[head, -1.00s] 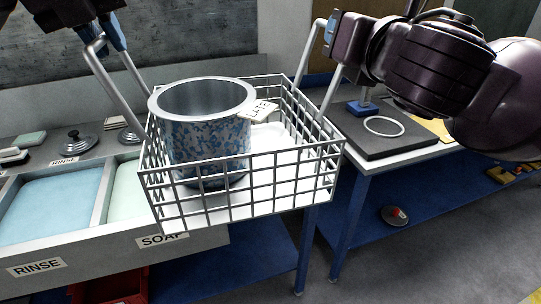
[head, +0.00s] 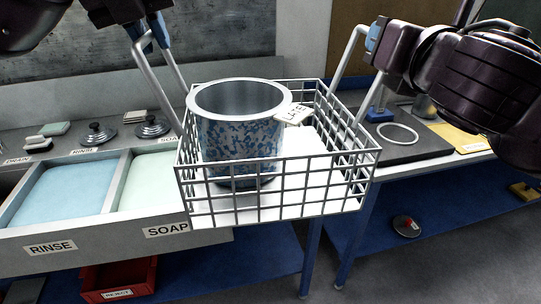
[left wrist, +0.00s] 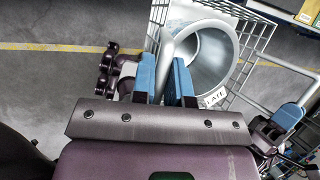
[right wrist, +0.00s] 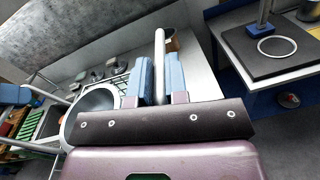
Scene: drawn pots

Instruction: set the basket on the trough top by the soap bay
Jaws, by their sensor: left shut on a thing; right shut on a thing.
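The white wire basket (head: 276,206) hangs level between my two grippers, in front of the right end of the trough (head: 215,237). A blue speckled pot (head: 240,142) stands inside it with a white tag (head: 293,113) at its rim. My left gripper (head: 148,36) is shut on the basket's left handle (head: 158,82). My right gripper (head: 374,38) is shut on the right handle (head: 346,58). The soap bay (head: 150,180), holding pale green liquid, is left of the basket. The basket hides the trough top right of that bay. The pot also shows in the left wrist view (left wrist: 215,55).
The blue rinse bay (head: 60,194) lies left of the soap bay. Lids (head: 97,135) and small blocks sit on the trough's back ledge. A bench at right holds a dark plate with a ring (head: 398,134). A red reject bin (head: 118,278) is below the trough.

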